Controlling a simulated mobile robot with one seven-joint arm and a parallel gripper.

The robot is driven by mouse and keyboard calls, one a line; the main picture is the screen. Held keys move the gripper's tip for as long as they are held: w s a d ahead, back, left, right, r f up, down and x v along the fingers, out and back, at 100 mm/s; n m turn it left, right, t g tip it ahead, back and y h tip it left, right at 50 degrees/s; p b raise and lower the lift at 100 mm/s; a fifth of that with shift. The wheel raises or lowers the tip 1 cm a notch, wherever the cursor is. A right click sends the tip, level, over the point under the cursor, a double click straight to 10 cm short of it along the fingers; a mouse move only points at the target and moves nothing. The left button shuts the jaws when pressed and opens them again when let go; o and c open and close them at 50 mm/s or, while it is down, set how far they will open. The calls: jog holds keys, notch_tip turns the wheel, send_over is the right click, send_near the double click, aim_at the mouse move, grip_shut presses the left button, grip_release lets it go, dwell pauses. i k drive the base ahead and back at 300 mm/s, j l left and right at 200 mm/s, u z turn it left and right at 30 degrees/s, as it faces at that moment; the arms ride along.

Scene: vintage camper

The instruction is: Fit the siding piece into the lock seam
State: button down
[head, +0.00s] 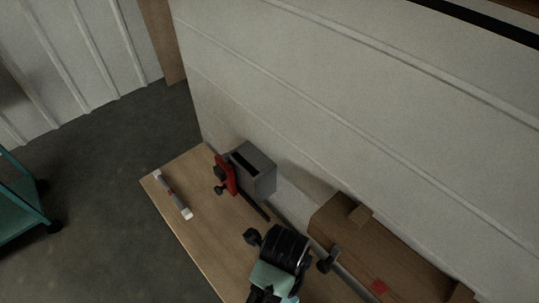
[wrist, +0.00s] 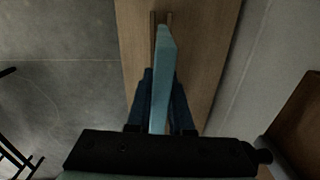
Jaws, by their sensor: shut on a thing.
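A long, narrow light-blue siding piece (wrist: 161,75) stands in the middle of the wrist view, its far end pointing to the top. My gripper (wrist: 161,72) is shut on it, with a dark blue finger on each side. Beyond its far end, two thin brown strips, apparently the lock seam (wrist: 153,22), lie on the wooden bench top. The far end overlaps the gap between the strips in the picture; I cannot tell whether it is in the gap or above it. In the head view my arm's end hides the siding piece and the seam.
The wooden bench (head: 206,228) runs along the pale camper wall (head: 330,110). A grey slotted box (head: 258,178) and a red clamp-like part (head: 225,174) stand near its far end. A brown wooden block (head: 385,255) is at right.

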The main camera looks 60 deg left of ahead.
aim_at(247, 184)
jog(key=u, duration=1.8)
